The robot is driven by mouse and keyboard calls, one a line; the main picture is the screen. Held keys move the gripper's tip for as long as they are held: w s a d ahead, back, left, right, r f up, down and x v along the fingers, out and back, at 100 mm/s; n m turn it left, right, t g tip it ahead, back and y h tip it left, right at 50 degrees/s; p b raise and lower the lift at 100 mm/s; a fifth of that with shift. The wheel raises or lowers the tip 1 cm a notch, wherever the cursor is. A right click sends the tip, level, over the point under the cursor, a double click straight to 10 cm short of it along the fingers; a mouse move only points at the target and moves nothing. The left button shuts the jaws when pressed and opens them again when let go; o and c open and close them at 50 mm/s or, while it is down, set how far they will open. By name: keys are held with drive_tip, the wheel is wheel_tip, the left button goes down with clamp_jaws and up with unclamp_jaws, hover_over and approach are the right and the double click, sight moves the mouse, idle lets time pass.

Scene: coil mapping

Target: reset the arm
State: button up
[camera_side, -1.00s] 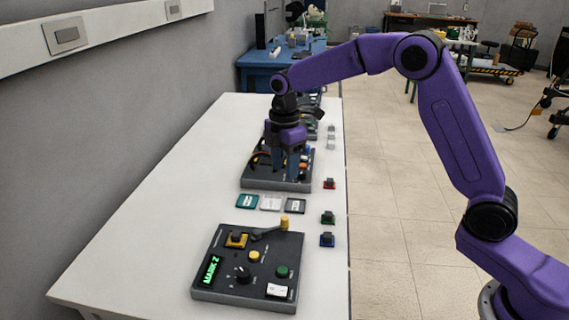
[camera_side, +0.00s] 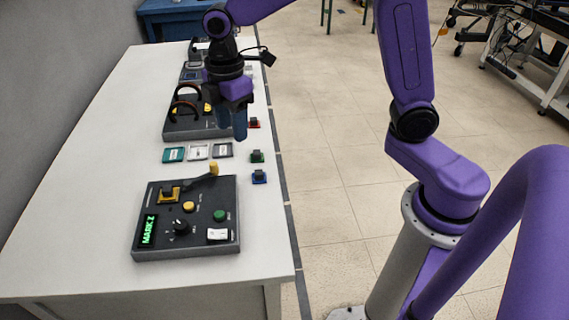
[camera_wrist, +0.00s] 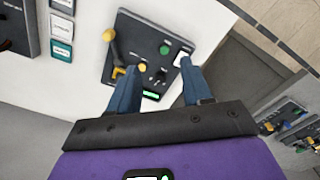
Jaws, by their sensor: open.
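My gripper (camera_side: 239,122) is purple with blue fingers. In the side view it hangs above the right edge of the table, beside the far dark panel (camera_side: 190,131), pointing down. In the wrist view its two fingers (camera_wrist: 156,95) are spread apart with nothing between them. Beyond them lies the near control panel (camera_side: 215,246), which has a green "MARK Z" display, a yellow lever, a black knob and several buttons. The wrist view also shows this panel (camera_wrist: 125,45). I cannot tell the exact height of the fingers above the table.
Teal, white and grey cards (camera_side: 198,152) lie between the two panels. Red, green (camera_side: 257,156) and blue (camera_side: 259,177) small blocks stand along the table's right edge. The white table (camera_side: 70,215) is bare on its left side.

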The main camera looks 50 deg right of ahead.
drive_tip(key=s+d+m, duration=0.1)
drive_tip(key=s+d, duration=0.3)
drive_tip(key=s, duration=0.8)
drive_tip(key=s+d+f+m, duration=0.1)
drive_tip(key=s+d, duration=0.4)
drive_tip(key=s, duration=0.8)
drive_tip(key=shift+f+m, duration=0.3)
drive_tip(key=shift+m, duration=0.5)
drive_tip(key=shift+d, duration=0.1)
